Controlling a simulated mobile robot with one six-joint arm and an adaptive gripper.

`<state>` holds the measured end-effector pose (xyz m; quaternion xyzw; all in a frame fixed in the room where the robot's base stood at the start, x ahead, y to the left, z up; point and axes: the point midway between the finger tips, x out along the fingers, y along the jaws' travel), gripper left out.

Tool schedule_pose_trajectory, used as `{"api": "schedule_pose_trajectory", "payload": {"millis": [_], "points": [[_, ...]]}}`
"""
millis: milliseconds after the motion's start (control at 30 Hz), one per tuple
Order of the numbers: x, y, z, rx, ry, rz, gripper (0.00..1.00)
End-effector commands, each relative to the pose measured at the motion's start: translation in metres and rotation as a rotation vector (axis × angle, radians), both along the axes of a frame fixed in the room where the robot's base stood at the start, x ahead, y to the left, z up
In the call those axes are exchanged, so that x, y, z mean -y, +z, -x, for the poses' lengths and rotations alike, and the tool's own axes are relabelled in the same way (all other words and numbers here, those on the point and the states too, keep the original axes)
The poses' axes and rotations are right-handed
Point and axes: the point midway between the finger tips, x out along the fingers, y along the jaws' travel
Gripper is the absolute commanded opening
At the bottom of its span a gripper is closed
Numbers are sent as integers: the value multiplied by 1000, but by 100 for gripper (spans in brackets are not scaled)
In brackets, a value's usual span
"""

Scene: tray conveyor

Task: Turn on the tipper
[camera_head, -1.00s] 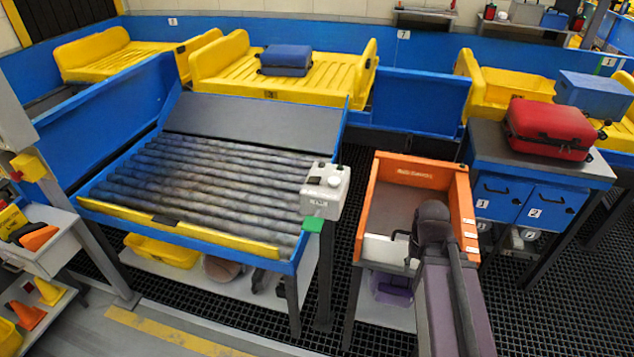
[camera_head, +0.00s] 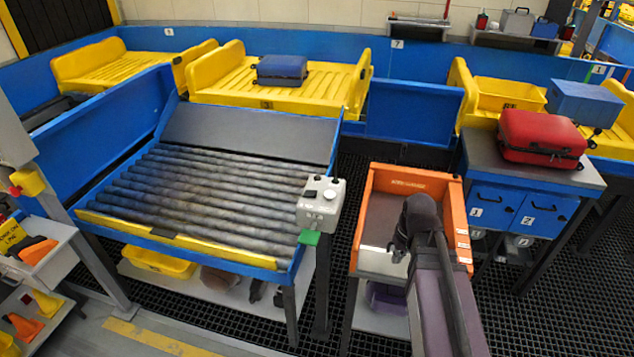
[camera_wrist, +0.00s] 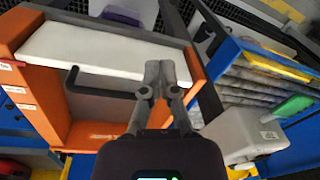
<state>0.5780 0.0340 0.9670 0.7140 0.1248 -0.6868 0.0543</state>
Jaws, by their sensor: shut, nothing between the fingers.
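The tipper seems to be the blue-framed roller bed (camera_head: 215,205), with a dark sloped plate behind its rollers. A pale grey control box (camera_head: 320,204) stands at its right front corner, with a dark switch and a round white knob on top. A green tab (camera_head: 309,238) is below it. In the wrist view the box (camera_wrist: 238,132) is right of my gripper, partly hidden by it, and the green tab (camera_wrist: 293,107) is at the right. My gripper (camera_wrist: 160,72) is shut and empty, over the orange bin, apart from the box. In the head view my arm largely hides it.
The orange bin (camera_head: 365,215) stands just right of the control box, with a narrow gap between. A blue cabinet (camera_head: 484,170) bears a red suitcase (camera_head: 541,139). A yellow tray (camera_head: 222,93) at the back holds a blue suitcase (camera_head: 281,70).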

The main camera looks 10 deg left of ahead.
Motion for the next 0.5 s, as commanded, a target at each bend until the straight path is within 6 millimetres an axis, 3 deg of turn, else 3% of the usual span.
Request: {"api": "schedule_pose_trajectory", "payload": {"millis": [33, 500], "points": [[-8, 14, -12, 10, 47, -19, 0], [-81, 87, -86, 154, 526, -201, 0]]}}
